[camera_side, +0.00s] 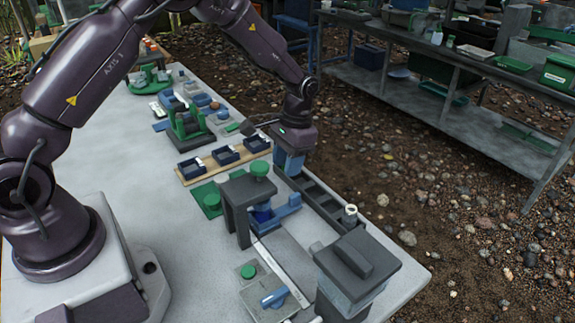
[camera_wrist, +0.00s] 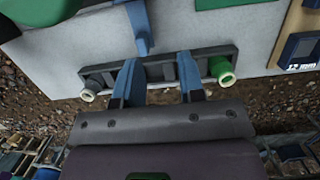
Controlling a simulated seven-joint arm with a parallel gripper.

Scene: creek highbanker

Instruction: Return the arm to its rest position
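My gripper (camera_side: 290,165) is low over the table's right edge in the side view, at the far end of a long dark ribbed trough (camera_side: 318,203). In the wrist view its two blue fingers (camera_wrist: 160,92) stand apart, with the middle of the dark trough (camera_wrist: 160,70) showing between them. I see nothing clamped between the fingers. The fingertips look close to the trough; I cannot tell whether they touch it. The arm reaches out across the table, bent downward at the wrist.
A dark grey stand (camera_side: 236,207) and blue tray (camera_side: 287,208) are beside the trough. A dark-lidded box (camera_side: 357,262) stands at the near right corner. A wooden board (camera_side: 215,163) with dark bins lies left of my gripper. A grey bench (camera_side: 420,95) stands beyond the stony ground.

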